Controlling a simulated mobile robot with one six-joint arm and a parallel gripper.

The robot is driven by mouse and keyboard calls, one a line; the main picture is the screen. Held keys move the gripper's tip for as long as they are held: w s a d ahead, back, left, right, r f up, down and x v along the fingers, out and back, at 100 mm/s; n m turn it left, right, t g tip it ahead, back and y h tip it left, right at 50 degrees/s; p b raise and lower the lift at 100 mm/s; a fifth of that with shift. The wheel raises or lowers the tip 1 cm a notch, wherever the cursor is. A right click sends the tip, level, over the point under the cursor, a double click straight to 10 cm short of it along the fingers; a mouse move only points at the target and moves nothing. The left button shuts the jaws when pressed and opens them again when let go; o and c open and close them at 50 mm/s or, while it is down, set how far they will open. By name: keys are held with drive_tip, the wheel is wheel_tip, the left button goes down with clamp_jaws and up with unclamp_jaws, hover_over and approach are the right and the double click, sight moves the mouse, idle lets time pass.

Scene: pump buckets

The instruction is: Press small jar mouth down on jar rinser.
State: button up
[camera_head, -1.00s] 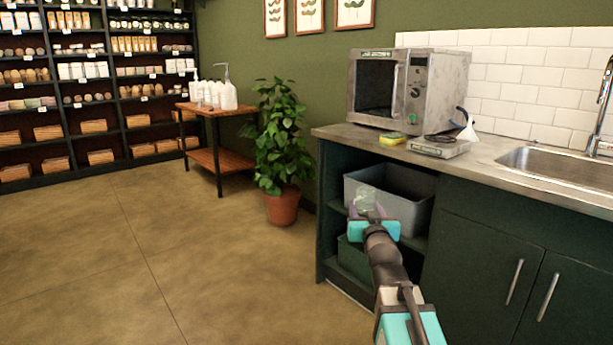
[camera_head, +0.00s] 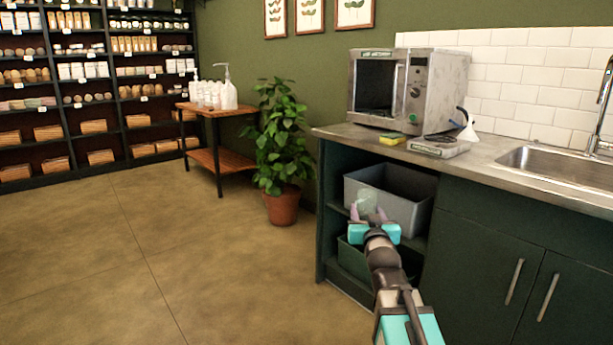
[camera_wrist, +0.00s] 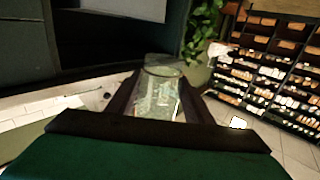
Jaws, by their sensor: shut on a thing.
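My gripper (camera_head: 369,214) is shut on a small clear glass jar (camera_wrist: 158,98), which sits between the two dark fingers in the wrist view. In the head view the jar (camera_head: 364,205) is faint and see-through, in front of the cabinet's open shelves. An oval rim shows at the jar's far end in the wrist view; I cannot tell whether that is its mouth. A low grey unit (camera_head: 438,148) with a dark top and a label stands on the counter beside the sink; it looks like the jar rinser. My gripper is below and to the left of it, well apart.
The counter (camera_head: 480,160) holds a steel oven-like machine (camera_head: 420,90), a yellow-green sponge (camera_head: 391,139) and a white funnel-shaped thing (camera_head: 467,131). A grey bin (camera_head: 405,212) sits on the open shelf behind my gripper. A potted plant (camera_head: 282,205) stands left; the floor there is clear.

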drive_tip(key=shift+s+d+f, duration=0.1)
drive_tip(key=shift+d+f, duration=0.05)
drive_tip(key=shift+d, duration=0.1)
drive_tip(key=shift+d+h, duration=0.2)
drive_tip(key=shift+h, duration=0.1)
drive_tip(key=shift+s+d+m, duration=0.1)
drive_tip(key=shift+d+m, duration=0.2)
drive_tip(key=shift+d, duration=0.05)
drive_tip(key=s+d+r+m+h, duration=0.1)
drive_tip(key=d+r+h, duration=0.1)
drive_tip(key=d, duration=0.3)
drive_tip(key=shift+d, duration=0.3)
drive_tip(key=shift+n+y, duration=0.4)
drive_tip(key=shift+y, duration=0.3)
drive_tip(key=a, duration=0.3)
drive_tip(key=w+a+f, duration=0.1)
drive_tip(key=a, duration=0.1)
drive_tip(key=shift+w+a+r+n+y, duration=0.15)
drive_tip(key=shift+a+n+y, duration=0.15)
drive_tip(key=shift+a+y, duration=0.5)
drive_tip(key=shift+a+r, duration=0.1)
drive_tip(key=shift+a, duration=0.35)
